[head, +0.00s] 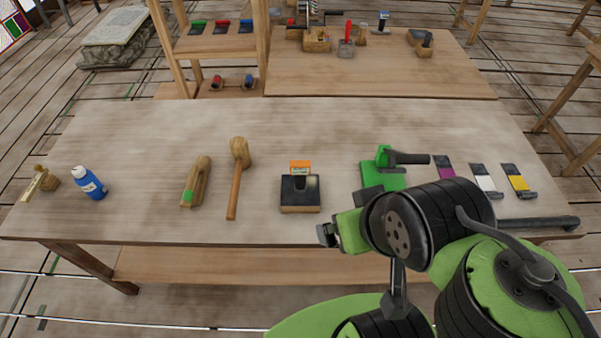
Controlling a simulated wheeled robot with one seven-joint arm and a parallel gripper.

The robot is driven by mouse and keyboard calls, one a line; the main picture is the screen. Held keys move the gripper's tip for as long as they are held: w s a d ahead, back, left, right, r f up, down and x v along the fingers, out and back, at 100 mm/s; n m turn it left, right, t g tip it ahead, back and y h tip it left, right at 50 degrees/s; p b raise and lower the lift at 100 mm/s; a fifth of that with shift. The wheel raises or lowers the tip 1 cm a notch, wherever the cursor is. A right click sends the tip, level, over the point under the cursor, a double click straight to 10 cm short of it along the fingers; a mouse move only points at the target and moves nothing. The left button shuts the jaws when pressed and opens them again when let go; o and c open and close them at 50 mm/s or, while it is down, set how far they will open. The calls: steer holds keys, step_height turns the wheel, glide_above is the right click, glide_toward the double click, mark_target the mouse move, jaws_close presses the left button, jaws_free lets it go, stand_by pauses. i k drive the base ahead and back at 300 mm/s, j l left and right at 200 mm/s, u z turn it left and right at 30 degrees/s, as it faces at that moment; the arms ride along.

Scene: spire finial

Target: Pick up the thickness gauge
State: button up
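I cannot tell for certain which tool is the thickness gauge. An orange-topped item (300,167) stands at the back of a squat black block (300,196) at the middle of the workbench (140,135). A green tool with a black cylindrical handle (384,158) lies to its right, partly hidden by my arm. My gripper (328,235) is near the bench's front edge, in front and to the right of the black block, apart from it. Its fingers are small and seen side-on, so its opening is unclear. I see nothing held.
A mallet (238,157), a wooden tool with a green end (195,182), a blue bottle (89,184) and a wood-and-metal tool (41,183) are on the left. Magenta (445,169), white (486,181) and yellow (518,182) tools lie right. Bare bench lies behind them.

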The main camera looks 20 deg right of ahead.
mark_target(299, 168)
steer(key=i+u, duration=0.1)
steer(key=u, duration=0.35)
steer(key=i+u, duration=0.1)
steer(key=u, duration=0.35)
steer(key=l+u, duration=0.15)
steer(key=u, duration=0.25)
steer(key=i+l+u, duration=0.1)
steer(key=u, duration=0.35)
steer(key=l+u, duration=0.15)
steer(key=u, duration=0.3)
steer(key=i+l, duration=0.05)
